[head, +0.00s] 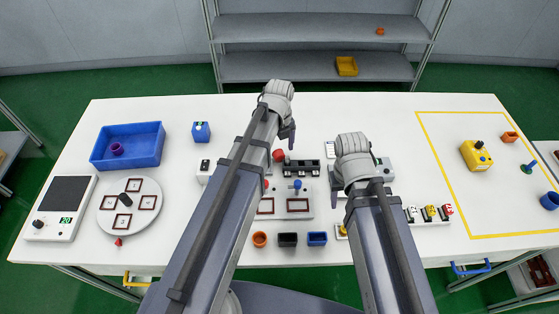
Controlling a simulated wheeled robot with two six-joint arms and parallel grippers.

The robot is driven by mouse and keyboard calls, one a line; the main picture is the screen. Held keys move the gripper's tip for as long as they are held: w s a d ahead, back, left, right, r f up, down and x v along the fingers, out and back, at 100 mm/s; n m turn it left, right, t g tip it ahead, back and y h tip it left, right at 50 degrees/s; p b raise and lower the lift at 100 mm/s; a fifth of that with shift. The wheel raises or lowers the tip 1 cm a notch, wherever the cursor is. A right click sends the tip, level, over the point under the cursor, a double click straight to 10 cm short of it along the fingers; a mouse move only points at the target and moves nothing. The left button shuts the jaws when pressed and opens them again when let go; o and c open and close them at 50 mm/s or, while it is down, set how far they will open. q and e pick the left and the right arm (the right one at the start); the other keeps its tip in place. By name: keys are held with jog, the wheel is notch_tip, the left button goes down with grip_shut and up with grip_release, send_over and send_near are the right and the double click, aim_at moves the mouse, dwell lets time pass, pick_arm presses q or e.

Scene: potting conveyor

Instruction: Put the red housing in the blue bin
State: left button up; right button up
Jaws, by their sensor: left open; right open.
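The blue bin (127,146) is an open tray at the left of the white table, with a purple ring (116,149) inside. I cannot clearly pick out the red housing. A small red rounded part (279,155) shows beside my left forearm, and a small red-and-white block (447,210) sits at the end of a row right of my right arm. My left gripper (287,132) is open above the table's middle, far right of the bin. My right gripper (352,147) is open; its fingers are mostly hidden by its wrist. Neither visibly holds anything.
A blue cube (201,132) stands right of the bin. A round turntable (129,206) and a scale (60,207) stand in front. Small orange, black and blue cups (288,240) line the front middle. A yellow-taped area at right holds a yellow box (476,156).

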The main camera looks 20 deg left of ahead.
pick_arm(q)
notch_tip(320, 180, down, 2)
jog(key=shift+f+b, duration=0.25)
jog(key=shift+b, duration=0.45)
jog(key=shift+r, duration=0.1)
grip_shut()
